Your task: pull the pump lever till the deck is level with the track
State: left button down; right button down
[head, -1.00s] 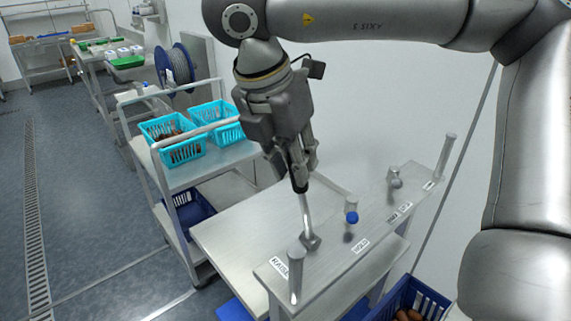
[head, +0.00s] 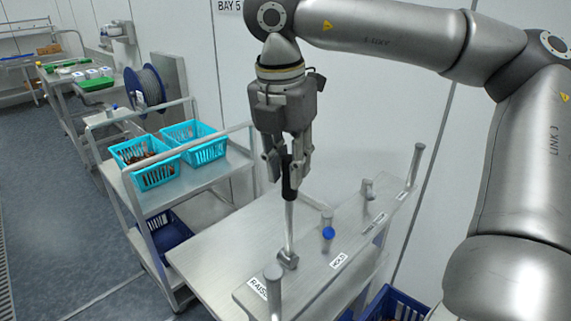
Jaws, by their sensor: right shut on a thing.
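The pump lever (head: 289,222) is a silver rod with a black grip, rising from a small metal pivot on a panel. It stands nearly upright in the picture. My right gripper (head: 290,183) points down and is shut on the lever's black grip. The panel bears a "RAISE" label (head: 258,288) near the pivot and a "HOLD" label (head: 338,260) by a blue-tipped knob (head: 328,233). A flat bare metal deck (head: 215,252) lies left of the panel. I cannot tell which part is the track, nor the deck's height against it. My left gripper is not in view.
A metal cart (head: 205,175) with two turquoise baskets (head: 155,176) stands left of the deck. Upright posts (head: 273,290) stand at the panel's ends. A blue crate (head: 390,303) is below right. The floor at far left is clear.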

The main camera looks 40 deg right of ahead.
jog(key=shift+w+d+y, duration=0.1)
jog(key=shift+d+y, duration=0.3)
jog(key=shift+d, duration=0.4)
jog(key=c, duration=1.2)
grip_release()
jog(key=shift+a+r, duration=0.15)
jog(key=shift+a, duration=0.05)
jog(key=shift+o, duration=0.2)
jog(key=shift+d, duration=0.1)
notch_tip(320, 180, up, 12)
jog(key=shift+s+a, duration=0.25)
jog(key=shift+a, duration=0.2)
